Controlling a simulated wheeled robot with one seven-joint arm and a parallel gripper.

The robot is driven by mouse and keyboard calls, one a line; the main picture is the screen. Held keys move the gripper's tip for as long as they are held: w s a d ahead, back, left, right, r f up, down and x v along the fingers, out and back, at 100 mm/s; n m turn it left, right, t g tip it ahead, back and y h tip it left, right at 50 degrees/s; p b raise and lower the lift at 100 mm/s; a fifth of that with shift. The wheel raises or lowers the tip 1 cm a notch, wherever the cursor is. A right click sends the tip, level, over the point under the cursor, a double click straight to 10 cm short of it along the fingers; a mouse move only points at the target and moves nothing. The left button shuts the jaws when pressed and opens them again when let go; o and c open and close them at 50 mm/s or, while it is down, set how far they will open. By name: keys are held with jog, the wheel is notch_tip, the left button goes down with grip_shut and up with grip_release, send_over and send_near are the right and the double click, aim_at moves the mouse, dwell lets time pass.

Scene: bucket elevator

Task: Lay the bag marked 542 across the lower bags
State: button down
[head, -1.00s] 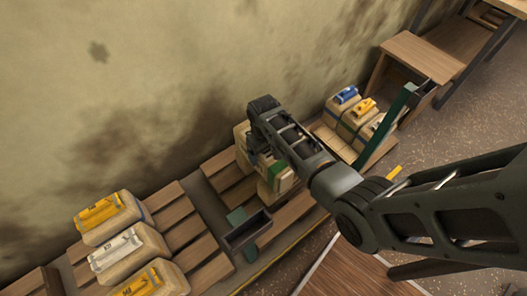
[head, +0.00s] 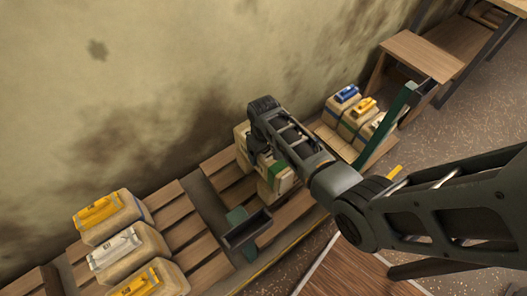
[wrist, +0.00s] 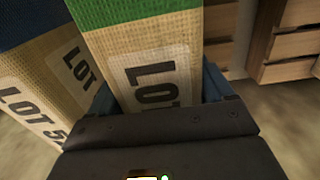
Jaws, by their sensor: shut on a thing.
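My gripper (wrist: 158,100) is shut on a tan woven bag with a green band (wrist: 135,50). Its label starts with "LOT"; the rest is hidden by the gripper, so I cannot read its number. In the head view the green-banded bag (head: 277,172) shows below my wrist, which partly covers it. Beside it in the wrist view is a tan bag with a dark blue band (wrist: 35,75), labelled "LOT 5" with the rest cut off. A tan bag (head: 242,146) also shows left of my wrist in the head view. I cannot tell whether the held bag touches its neighbours.
Several tan bags with yellow or white packets (head: 130,244) lie on slatted wood at lower left. More bags (head: 352,117) stand on a board at right, beside a green upright (head: 393,112). A dark tray (head: 247,229) lies near the middle. A wooden box stands at upper right (head: 424,54).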

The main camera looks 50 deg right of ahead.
jog(key=shift+w, duration=0.1)
dwell(0.3)
jog(key=shift+c, duration=1.3)
grip_release()
jog(key=shift+o, duration=1.3)
jog(key=shift+s+f, duration=0.2)
jog(key=shift+f, duration=0.05)
notch_tip(320, 180, up, 8)
jog(key=shift+w+r+p, duration=0.1)
jog(key=shift+p, duration=0.35)
